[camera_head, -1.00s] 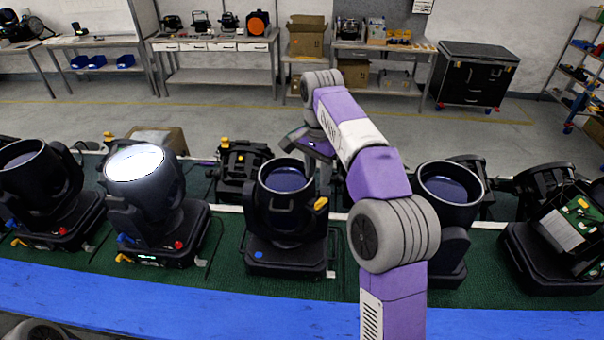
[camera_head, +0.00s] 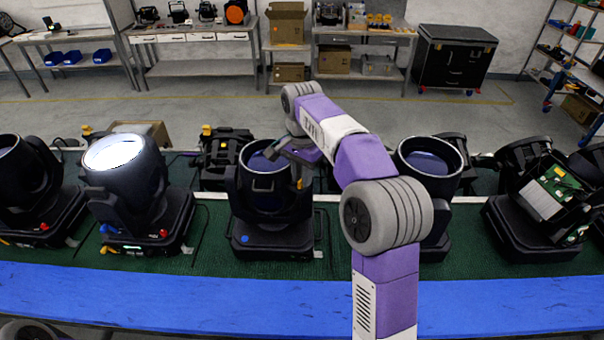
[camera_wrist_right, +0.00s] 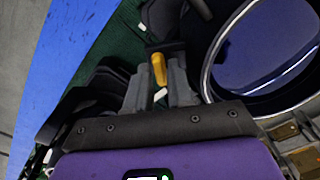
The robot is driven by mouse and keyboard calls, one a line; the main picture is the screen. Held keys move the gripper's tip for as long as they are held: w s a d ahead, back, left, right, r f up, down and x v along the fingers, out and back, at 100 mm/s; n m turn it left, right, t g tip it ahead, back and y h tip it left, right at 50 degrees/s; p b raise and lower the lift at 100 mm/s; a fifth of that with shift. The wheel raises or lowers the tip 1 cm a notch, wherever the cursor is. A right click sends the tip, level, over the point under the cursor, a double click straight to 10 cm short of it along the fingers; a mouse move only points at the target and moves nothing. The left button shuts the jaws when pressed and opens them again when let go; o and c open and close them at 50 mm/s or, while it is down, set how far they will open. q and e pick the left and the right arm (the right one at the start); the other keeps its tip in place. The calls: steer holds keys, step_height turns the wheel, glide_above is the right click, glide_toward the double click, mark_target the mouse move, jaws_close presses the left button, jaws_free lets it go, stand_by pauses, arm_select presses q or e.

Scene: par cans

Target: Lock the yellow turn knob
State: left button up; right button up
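The yellow turn knob (camera_wrist_right: 158,68) shows in the right wrist view, between the fingertips of my right gripper (camera_wrist_right: 160,80). The fingers stand apart on either side of it; I cannot tell whether they touch it. In the head view, my right gripper (camera_head: 298,176) is at the upper right side of the middle par can (camera_head: 262,205), and the knob is hidden behind it. The can's round lens (camera_wrist_right: 268,50) fills the upper right of the wrist view. My left gripper is not in view.
A lit par can (camera_head: 125,190) stands left of the middle one, and another dark can (camera_head: 428,165) stands to its right, behind my arm. An opened fixture (camera_head: 545,200) is at far right. A blue strip (camera_head: 200,300) runs along the green bench's front edge.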

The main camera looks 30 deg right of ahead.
jaws_close()
steer(key=n+p, duration=0.3)
steer(key=n, duration=0.1)
steer(key=shift+r, duration=0.2)
steer(key=n+p, duration=0.2)
steer(key=n, duration=0.2)
steer(key=shift+n, duration=0.3)
steer(key=n+p, duration=0.1)
steer(key=n, duration=0.2)
steer(key=shift+f+n, duration=0.1)
steer(key=shift+n, duration=0.3)
steer(key=n, duration=0.5)
steer(key=shift+w+n, duration=0.1)
steer(key=shift+n, duration=0.2)
